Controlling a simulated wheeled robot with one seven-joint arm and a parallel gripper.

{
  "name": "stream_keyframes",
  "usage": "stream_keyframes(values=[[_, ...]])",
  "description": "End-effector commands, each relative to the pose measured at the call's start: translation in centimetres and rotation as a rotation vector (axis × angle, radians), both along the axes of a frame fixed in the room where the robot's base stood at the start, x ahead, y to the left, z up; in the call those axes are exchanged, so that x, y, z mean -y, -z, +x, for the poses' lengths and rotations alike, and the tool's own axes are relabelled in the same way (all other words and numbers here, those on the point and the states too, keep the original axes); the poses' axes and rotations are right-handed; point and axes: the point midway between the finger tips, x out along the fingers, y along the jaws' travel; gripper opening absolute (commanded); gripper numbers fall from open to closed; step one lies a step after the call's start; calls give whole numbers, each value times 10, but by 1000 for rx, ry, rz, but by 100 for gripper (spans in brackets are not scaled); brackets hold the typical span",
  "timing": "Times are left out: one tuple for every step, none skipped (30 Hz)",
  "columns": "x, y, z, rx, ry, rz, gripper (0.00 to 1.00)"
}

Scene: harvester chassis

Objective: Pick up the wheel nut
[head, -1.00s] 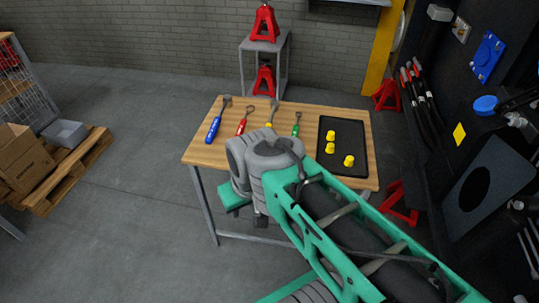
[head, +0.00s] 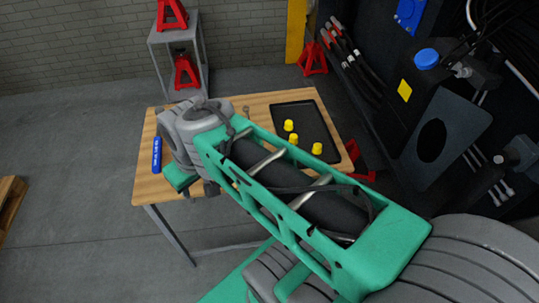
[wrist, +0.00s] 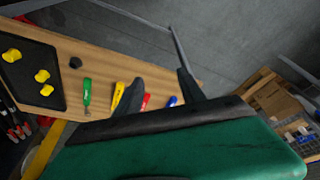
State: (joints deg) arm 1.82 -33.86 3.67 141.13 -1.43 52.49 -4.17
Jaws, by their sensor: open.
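A small dark round piece (wrist: 75,62), which looks like a nut, sits on the wooden table (wrist: 120,52) beside the black tray in the wrist view. In the head view my arm hides that spot. Several yellow nut-shaped pieces (head: 289,125) stand in the black tray (head: 312,106); they also show in the wrist view (wrist: 43,76). Which kind is the wheel nut I cannot tell for certain.
Tools with green (wrist: 87,91), yellow (wrist: 117,95), red (wrist: 146,102) and blue (wrist: 173,101) handles lie on the table near my gripper. A grey stand (head: 178,38) with red jacks is behind the table. The dark chassis (head: 395,100) stands to the right.

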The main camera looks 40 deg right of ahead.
Motion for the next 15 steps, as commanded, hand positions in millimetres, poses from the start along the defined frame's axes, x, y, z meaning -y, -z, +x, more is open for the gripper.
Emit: stream_keyframes(values=[[12, 4, 9, -23, -31, -5, 52], [21, 6, 17, -39, -70, -7, 53], [37, 10, 29, -59, -134, -7, 53], [51, 14, 38, -75, -190, -4, 53], [69, 20, 46, -88, -253, 3, 53], [96, 30, 56, -99, -343, 15, 53], [117, 38, 62, -100, -412, 26, 53], [140, 47, 65, -95, -480, 39, 53], [170, 60, 65, -81, -568, 55, 53], [192, 70, 63, -65, -630, 64, 53], [213, 80, 60, -46, -687, 71, 53], [236, 91, 53, -18, -756, 79, 53], [252, 99, 47, 4, -800, 81, 53], [265, 106, 42, 24, -840, 81, 53], [278, 113, 35, 48, -882, 78, 53]])
